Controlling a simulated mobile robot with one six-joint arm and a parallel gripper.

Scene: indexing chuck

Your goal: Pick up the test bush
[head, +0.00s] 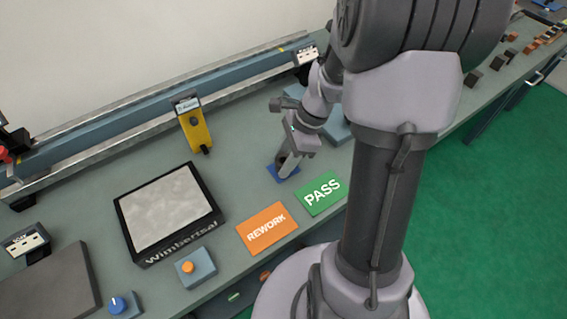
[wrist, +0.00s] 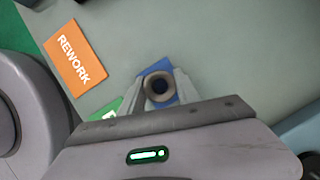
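The test bush shows in the wrist view as a tan-grey ring with a dark bore (wrist: 160,88). It is seen from above, over a blue pad (wrist: 155,68). My gripper (wrist: 161,82) has one finger on each side of the bush, very close to its wall. I cannot tell whether the fingers touch it. In the head view my gripper (head: 288,167) points down at the blue pad (head: 283,174). There the bush cannot be told apart from the fingers, and any gap below it is too small to judge.
The green PASS card (head: 321,193) and orange REWORK card (head: 267,228) lie in front of the blue pad. A black-framed plate (head: 128,228) and a small box with an orange button (head: 196,268) are to the left. A yellow device (head: 194,127) stands behind, before a long rail.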

